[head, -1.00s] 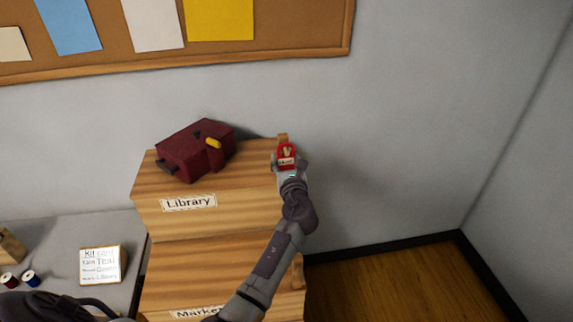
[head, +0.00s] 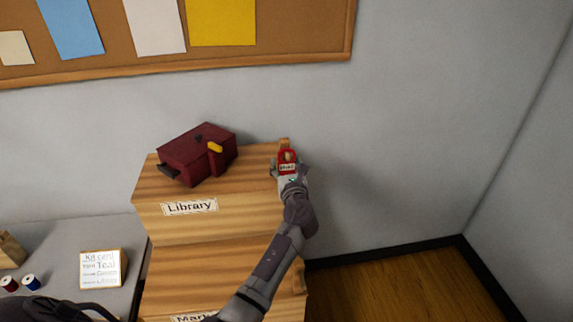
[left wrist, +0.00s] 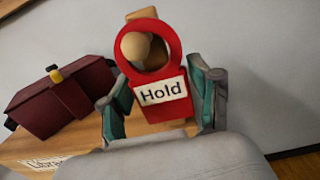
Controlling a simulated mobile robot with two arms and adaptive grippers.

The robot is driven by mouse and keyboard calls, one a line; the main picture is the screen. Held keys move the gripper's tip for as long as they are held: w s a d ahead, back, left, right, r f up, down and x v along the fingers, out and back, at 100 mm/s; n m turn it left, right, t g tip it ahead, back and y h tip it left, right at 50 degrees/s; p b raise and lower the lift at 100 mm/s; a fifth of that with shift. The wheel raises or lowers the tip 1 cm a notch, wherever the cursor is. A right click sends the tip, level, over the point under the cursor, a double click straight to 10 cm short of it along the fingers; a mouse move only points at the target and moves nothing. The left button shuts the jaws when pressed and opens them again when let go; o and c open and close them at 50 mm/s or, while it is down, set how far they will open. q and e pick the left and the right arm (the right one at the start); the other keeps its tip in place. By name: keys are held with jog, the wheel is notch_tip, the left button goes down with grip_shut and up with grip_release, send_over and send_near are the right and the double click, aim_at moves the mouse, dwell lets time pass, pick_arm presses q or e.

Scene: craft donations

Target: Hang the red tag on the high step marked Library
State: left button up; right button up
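The red tag (head: 288,160) is at the right end of the high step marked Library (head: 158,216). In the left wrist view the tag (left wrist: 178,108) carries a white label reading "Hold". Its ring surrounds the round end of a pale wooden peg (left wrist: 135,46), which sits in the upper left of the hole. Ring and peg appear close, but contact is unclear. My left gripper (head: 289,169) has a finger on each side of the tag body and appears shut on its edges; in the left wrist view, its fingers (left wrist: 160,98) flank the label. My right gripper is not in view.
A dark red box-like object (head: 195,160) with a yellow part stands on the Library step, left of the tag. A lower step (head: 205,275) lies in front. A side table (head: 60,240) holds a list card (head: 102,268) and spools. The wall is close behind.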

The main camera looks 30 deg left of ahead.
pick_arm(q)
jog(key=shift+o, duration=0.9)
jog(key=shift+s, duration=0.1)
jog(key=v, duration=1.1)
jog(key=shift+s+d, duration=0.3)
jog(key=shift+f, duration=0.1)
